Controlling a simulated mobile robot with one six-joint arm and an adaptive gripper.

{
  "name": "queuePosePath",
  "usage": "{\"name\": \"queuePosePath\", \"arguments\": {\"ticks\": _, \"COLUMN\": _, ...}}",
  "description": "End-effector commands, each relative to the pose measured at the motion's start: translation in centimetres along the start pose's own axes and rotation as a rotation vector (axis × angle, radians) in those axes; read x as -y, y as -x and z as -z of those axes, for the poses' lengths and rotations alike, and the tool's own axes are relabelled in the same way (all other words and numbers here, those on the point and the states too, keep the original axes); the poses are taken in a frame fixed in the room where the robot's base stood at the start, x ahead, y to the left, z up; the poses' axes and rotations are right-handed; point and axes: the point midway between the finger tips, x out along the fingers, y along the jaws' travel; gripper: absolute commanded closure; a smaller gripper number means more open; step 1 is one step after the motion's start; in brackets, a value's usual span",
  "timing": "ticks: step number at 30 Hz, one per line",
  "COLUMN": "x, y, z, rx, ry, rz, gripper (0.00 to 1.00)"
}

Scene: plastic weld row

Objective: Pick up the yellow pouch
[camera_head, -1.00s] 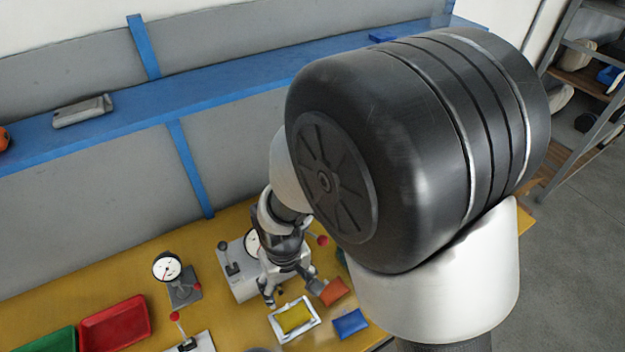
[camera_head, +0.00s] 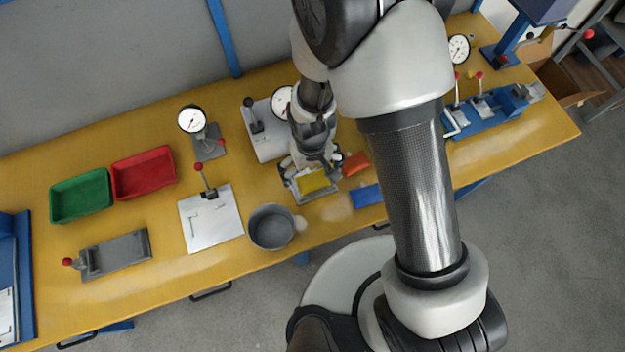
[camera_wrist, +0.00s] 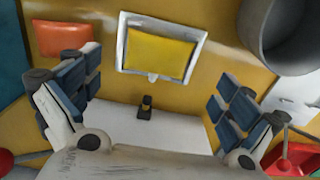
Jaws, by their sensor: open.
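The yellow pouch (camera_head: 314,181) lies flat in a shallow white tray (camera_head: 305,200) on the yellow bench, below my gripper in the head view. My gripper (camera_head: 312,172) points down over the tray's far side and partly hides it. In the wrist view the yellow pouch (camera_wrist: 158,54) shows whole inside the white-rimmed tray (camera_wrist: 204,50), ahead of the fingers. My gripper (camera_wrist: 160,100) is open there, its two fingers wide apart with nothing between them. I cannot tell its exact height above the pouch.
An orange pouch (camera_head: 356,163) and a blue pouch (camera_head: 367,196) lie to the tray's right. A grey pot (camera_head: 271,228) stands to its lower left. A dial gauge fixture (camera_head: 262,130) stands behind my gripper. Red (camera_head: 143,173) and green (camera_head: 80,196) bins are farther left.

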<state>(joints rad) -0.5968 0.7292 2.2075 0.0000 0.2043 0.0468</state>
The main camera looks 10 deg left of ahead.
Motion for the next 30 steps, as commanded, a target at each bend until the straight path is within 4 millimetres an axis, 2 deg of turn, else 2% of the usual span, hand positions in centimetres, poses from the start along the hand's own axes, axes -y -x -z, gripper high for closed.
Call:
{"name": "queuePosePath", "arguments": {"ticks": 1, "x": -0.2, "y": -1.1, "z": 0.1, "rx": 0.003, "ry": -0.001, "rz": 0.000, "gripper": 0.02}}
{"name": "queuePosePath", "arguments": {"ticks": 6, "x": -0.3, "y": -3.6, "z": 0.4, "rx": 0.003, "ry": 0.000, "rz": 0.000, "gripper": 0.02}}
{"name": "queuePosePath", "arguments": {"ticks": 9, "x": -0.3, "y": -4.2, "z": 0.4, "rx": 0.001, "ry": 0.000, "rz": 0.000, "gripper": 0.02}}
{"name": "queuePosePath", "arguments": {"ticks": 16, "x": -0.3, "y": -4.2, "z": 0.4, "rx": 0.000, "ry": 0.000, "rz": 0.000, "gripper": 0.02}}
{"name": "queuePosePath", "arguments": {"ticks": 30, "x": -0.3, "y": -4.2, "z": 0.4, "rx": 0.000, "ry": 0.000, "rz": 0.000, "gripper": 0.32}}
